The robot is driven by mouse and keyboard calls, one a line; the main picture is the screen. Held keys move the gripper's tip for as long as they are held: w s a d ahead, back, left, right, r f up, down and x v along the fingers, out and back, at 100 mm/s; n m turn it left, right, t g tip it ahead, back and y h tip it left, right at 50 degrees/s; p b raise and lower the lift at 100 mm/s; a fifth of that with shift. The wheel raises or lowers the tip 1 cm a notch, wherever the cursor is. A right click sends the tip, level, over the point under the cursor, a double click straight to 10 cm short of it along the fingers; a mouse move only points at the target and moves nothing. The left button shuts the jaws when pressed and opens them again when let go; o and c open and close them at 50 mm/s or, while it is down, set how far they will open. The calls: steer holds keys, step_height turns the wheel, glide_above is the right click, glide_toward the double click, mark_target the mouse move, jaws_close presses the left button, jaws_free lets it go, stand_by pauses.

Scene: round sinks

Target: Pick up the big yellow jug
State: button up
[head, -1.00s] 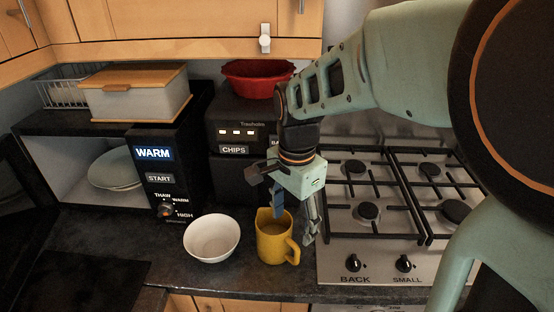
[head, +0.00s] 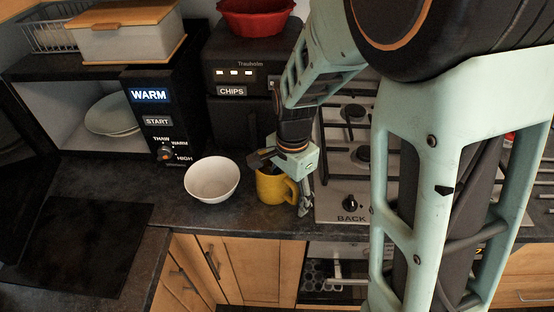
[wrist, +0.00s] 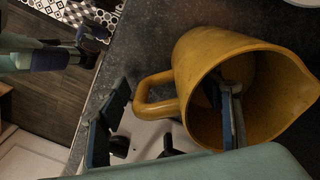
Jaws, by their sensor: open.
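The yellow jug (head: 268,189) stands upright on the dark counter, right of the white bowl. In the wrist view the jug (wrist: 205,58) shows its open mouth, with its handle to the left and its spout to the right. My gripper (head: 284,184) is open, low over the jug. In the wrist view my gripper (wrist: 170,118) has one finger reaching into the jug's mouth and the other outside, beyond the handle. The wall and handle lie between the fingers. I cannot tell whether either finger touches the jug. My gripper hides part of the jug's top in the head view.
The white bowl (head: 211,180) stands close to the jug's left. The gas hob (head: 345,185) is just to its right. The black fryer (head: 238,110) with a red bowl (head: 256,16) on top stands behind.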

jaws_close()
steer(key=shift+r, duration=0.1)
stand_by(0.4)
steer(key=shift+w+r, duration=0.1)
steer(key=shift+r, duration=0.05)
